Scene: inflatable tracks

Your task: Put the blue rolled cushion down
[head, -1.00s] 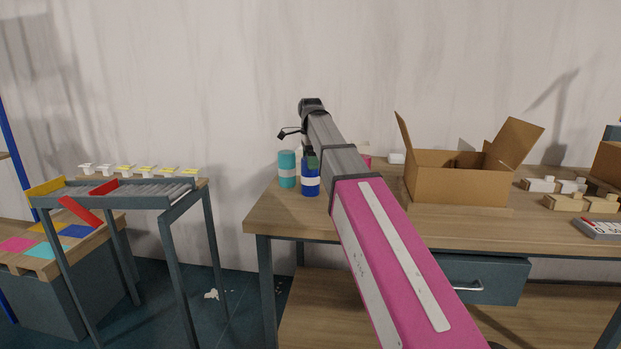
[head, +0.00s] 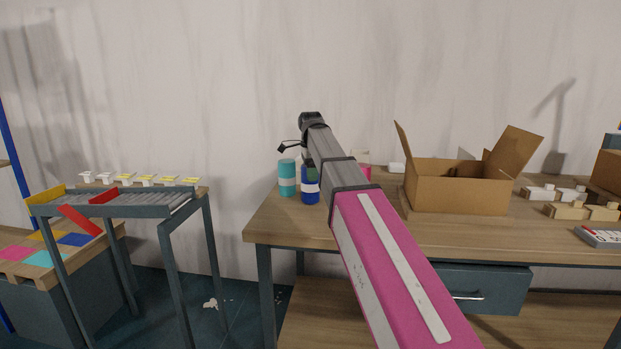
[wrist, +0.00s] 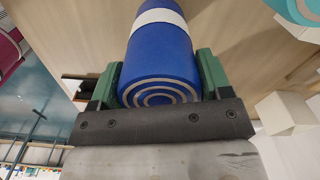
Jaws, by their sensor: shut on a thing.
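The blue rolled cushion (head: 310,195) has a white band and stands upright at the left end of the wooden workbench (head: 290,228). In the wrist view the blue cushion (wrist: 160,62) shows its spiral end towards me, between the two green fingers. My gripper (wrist: 160,80) is shut on it; in the head view my gripper (head: 312,174) is mostly hidden by my arm. The cushion's base looks at or very near the bench top; I cannot tell whether it touches.
A teal rolled cushion (head: 287,178) stands just left of the blue one. A pink roll (head: 364,172) is partly hidden behind my arm. An open cardboard box (head: 460,188) stands to the right. A grey rack (head: 120,208) is apart at the left.

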